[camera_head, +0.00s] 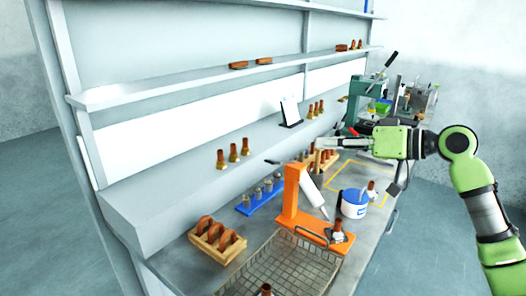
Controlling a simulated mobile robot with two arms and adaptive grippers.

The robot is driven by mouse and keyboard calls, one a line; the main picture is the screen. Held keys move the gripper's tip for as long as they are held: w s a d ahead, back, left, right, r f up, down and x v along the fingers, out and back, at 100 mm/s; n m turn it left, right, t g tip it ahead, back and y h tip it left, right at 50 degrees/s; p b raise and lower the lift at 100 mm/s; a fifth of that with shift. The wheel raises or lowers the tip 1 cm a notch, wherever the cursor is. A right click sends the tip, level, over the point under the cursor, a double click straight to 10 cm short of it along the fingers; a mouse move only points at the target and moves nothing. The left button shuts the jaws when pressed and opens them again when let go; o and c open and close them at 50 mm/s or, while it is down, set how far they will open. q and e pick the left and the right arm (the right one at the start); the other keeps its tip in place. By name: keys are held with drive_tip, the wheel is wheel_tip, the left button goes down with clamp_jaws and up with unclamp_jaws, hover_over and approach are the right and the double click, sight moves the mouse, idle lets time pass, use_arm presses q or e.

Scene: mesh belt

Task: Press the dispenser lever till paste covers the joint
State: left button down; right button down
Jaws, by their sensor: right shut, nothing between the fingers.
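The orange dispenser stand (289,205) stands on the bench with a white, tilted paste tube (313,192) whose tip points down to the right. A short dark bar (271,162) sticks out left near its top and may be the lever. A copper joint (338,228) stands upright on the stand's base near the tube tip; some pale material shows at it, but I cannot tell whether it is paste. My right gripper (318,145) is shut and empty, above and right of the stand's top, apart from it in the picture. My left gripper is not in view.
A wire mesh belt (258,268) lies in front of the stand. A wooden rack (217,243) with copper parts and a blue rack (256,200) stand left. A white-and-blue tub (354,204) stands right. A green press (370,92) is at the far end.

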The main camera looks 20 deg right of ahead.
drive_tip(key=a+r, duration=0.1)
drive_tip(key=p, duration=0.4)
hover_over(283, 162)
drive_tip(key=s, duration=0.4)
drive_tip(key=shift+f, duration=0.7)
drive_tip(key=f, duration=0.2)
drive_tip(key=a+f+p, duration=0.1)
drive_tip(key=f, duration=0.1)
drive_tip(key=shift+a+f, duration=0.15)
drive_tip(key=shift+a, duration=0.05)
drive_tip(key=shift+f+n, duration=0.1)
drive_tip(key=shift+n, duration=0.2)
